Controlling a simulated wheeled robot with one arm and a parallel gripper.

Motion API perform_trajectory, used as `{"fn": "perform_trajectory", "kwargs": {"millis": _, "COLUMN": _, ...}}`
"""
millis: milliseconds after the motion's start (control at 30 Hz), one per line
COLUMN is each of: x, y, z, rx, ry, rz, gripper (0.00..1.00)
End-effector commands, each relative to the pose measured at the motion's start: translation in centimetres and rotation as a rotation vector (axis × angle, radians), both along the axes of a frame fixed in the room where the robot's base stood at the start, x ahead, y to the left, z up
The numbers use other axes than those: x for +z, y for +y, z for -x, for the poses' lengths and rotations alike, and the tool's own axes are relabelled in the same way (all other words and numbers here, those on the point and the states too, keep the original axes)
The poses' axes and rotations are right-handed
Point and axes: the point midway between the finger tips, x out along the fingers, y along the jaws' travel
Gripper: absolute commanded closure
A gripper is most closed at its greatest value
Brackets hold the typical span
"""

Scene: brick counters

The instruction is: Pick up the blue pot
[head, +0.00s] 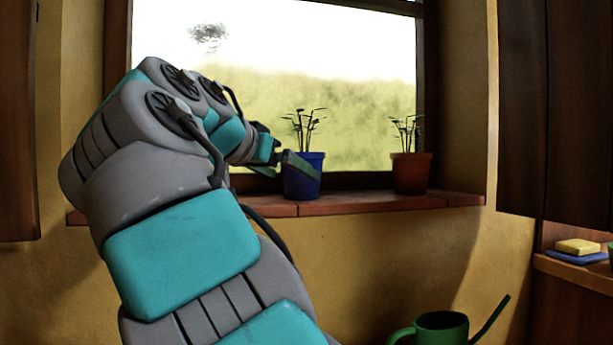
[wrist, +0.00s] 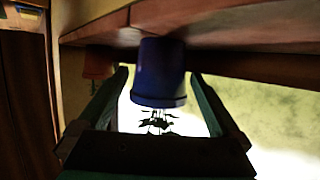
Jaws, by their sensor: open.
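The blue pot (head: 301,184) stands upright on the brick window sill with a dark, thin-stemmed plant in it. My gripper (head: 298,165) reaches it from the left, and one finger shows in front of the pot's upper part. In the wrist view, which is upside down, the blue pot (wrist: 160,72) lies between the two spread fingers of my gripper (wrist: 158,78). A gap shows on each side of the pot there, so the jaws are open around it and not closed on it.
A red-brown pot (head: 411,173) with a plant stands to the right on the same sill (head: 375,203). The window lies behind both pots. A green watering can (head: 441,328) is below right. A yellow sponge (head: 578,246) lies on a shelf at far right.

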Motion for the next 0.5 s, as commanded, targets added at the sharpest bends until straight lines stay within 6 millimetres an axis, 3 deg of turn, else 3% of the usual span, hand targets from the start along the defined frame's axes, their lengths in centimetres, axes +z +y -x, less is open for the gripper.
{"fn": "perform_trajectory", "kwargs": {"millis": 267, "x": -1.0, "y": -0.9, "z": -1.8, "rx": 0.0, "ry": 0.005, "rz": 0.002, "gripper": 0.0}}
{"fn": "perform_trajectory", "kwargs": {"millis": 500, "x": -2.2, "y": -2.3, "z": -4.6, "rx": 0.0, "ry": 0.005, "rz": 0.002, "gripper": 0.0}}
